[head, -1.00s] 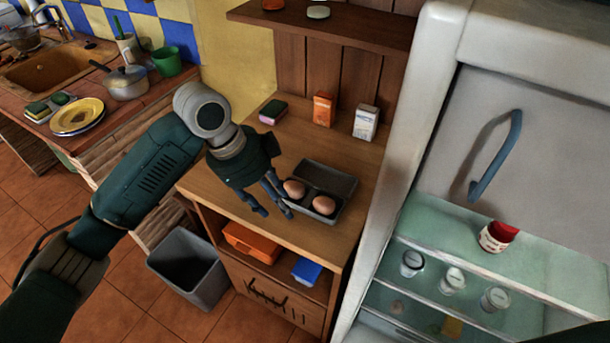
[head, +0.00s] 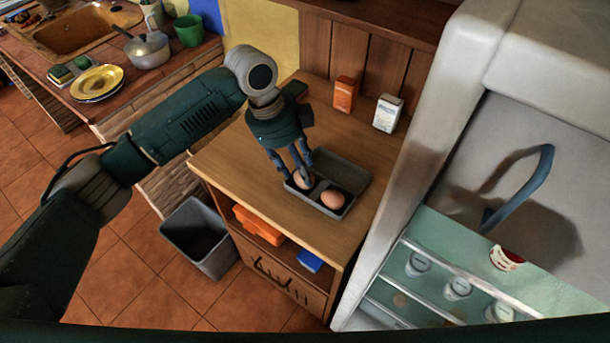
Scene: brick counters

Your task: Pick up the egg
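Two brown eggs sit in a dark grey open carton (head: 357,178) on the wooden counter. The left egg (head: 303,181) is partly hidden by my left gripper (head: 298,172), whose fingers reach down to it. The fingers are apart, with the egg at their tips; I cannot tell whether they touch it. The right egg (head: 333,199) lies clear in its own cup. My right gripper is not in view.
An orange box (head: 345,95) and a white box (head: 387,113) stand behind the carton. The open fridge (head: 480,200) is close on the right. A grey bin (head: 200,238) stands on the floor. The counter left of the carton is clear.

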